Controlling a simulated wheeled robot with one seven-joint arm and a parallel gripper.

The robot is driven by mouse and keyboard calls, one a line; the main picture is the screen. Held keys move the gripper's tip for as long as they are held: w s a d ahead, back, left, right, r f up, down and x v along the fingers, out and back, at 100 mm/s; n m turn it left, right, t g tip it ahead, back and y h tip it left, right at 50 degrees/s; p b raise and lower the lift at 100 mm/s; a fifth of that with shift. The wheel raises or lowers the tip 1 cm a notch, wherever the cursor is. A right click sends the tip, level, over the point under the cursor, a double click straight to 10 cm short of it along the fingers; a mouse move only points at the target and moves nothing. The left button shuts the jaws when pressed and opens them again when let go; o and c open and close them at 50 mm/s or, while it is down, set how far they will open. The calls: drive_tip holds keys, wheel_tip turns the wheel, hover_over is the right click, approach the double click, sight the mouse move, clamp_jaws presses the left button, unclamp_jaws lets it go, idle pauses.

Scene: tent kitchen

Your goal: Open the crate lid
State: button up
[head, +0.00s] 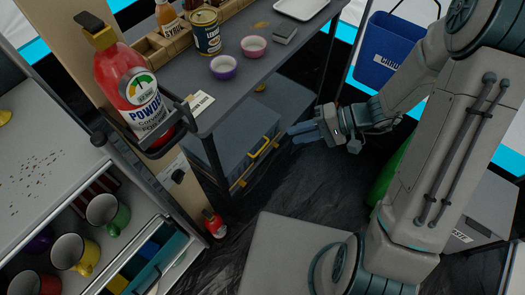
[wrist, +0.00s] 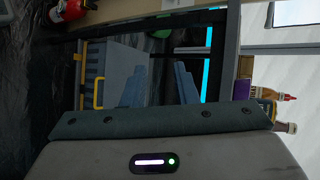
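The crate (head: 228,130) is a dark grey-blue box on the low shelf under the table. A yellow handle or latch (head: 263,147) is on its front side. Its lid looks shut, and the table hides part of it. In the wrist view the crate (wrist: 115,60) shows sideways at the left, with the yellow handle (wrist: 98,92). My gripper (head: 296,134) is to the right of the crate's front, apart from it. In the wrist view my gripper's two blue fingers (wrist: 161,85) stand apart with nothing between them.
The table (head: 262,72) above the crate bears bowls, a tin and a tray. A red extinguisher (head: 135,90) hangs at the left. A blue bin (head: 385,50) stands at the back right. Dark floor (head: 300,185) is clear in front of the crate.

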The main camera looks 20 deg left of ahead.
drive_tip(key=w+a+f+m+t+y+b, duration=0.1)
drive_tip(key=w+f+m+t+y+b, duration=0.15)
drive_tip(key=f, duration=0.55)
drive_tip(key=w+a+f+m+t+y+b, duration=0.15)
drive_tip(key=f+b, duration=0.25)
drive_tip(key=f, duration=0.4)
drive_tip(key=m+t+h+b, duration=0.2)
drive_tip(key=t+b, duration=0.2)
drive_tip(key=t, duration=0.1)
approach(262, 148)
drive_tip(key=b+x, duration=0.2)
drive_tip(key=x, duration=0.8)
drive_tip(key=shift+w+a+f+b, duration=0.1)
drive_tip(key=shift+f+b, duration=0.15)
drive_tip(key=shift+b, duration=0.1)
clamp_jaws()
